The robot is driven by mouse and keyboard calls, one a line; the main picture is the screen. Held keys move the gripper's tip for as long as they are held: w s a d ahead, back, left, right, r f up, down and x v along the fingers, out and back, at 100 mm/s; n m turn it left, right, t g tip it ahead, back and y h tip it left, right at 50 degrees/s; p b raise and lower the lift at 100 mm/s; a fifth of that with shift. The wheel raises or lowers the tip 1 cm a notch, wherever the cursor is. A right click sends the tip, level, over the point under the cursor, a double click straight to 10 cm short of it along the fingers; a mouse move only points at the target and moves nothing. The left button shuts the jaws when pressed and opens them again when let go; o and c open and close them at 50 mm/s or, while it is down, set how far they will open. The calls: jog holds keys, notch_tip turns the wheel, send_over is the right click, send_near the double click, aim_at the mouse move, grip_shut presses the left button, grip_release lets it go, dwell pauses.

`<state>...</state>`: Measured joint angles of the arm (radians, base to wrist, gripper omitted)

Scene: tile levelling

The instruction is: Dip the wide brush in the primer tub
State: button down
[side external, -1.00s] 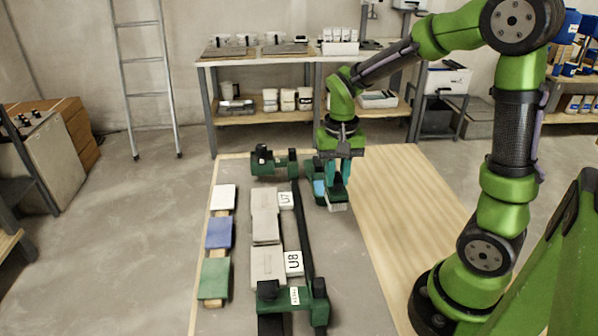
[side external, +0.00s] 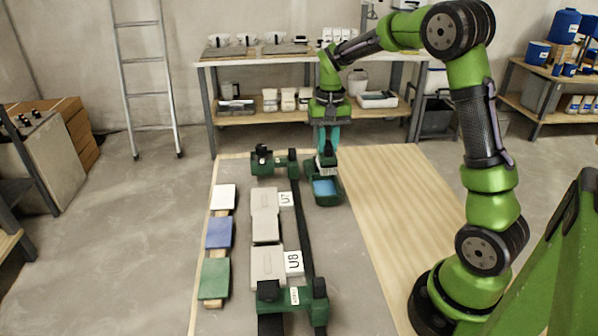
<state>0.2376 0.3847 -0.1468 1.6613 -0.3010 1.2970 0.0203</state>
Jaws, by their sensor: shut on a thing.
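The primer tub (side external: 323,199) is a dark green tray with blue liquid (side external: 325,187) in its near part. It stands on the grey work surface right of the rail frame. My gripper (side external: 327,148), with teal fingers, points down over the tub's far end and is shut on the wide brush. The brush's pale head (side external: 326,170) is low at the far part of the tub, behind the visible blue liquid. I cannot tell whether the bristles touch the tub or the liquid. The handle is mostly hidden by the fingers.
White, blue (side external: 219,232) and green (side external: 214,278) tiles lie farther left. The wooden board (side external: 390,200) on the right is clear. A shelf (side external: 290,116) stands behind.

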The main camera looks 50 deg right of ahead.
jog(key=shift+f, duration=3.85)
jog(key=shift+r, duration=4.3)
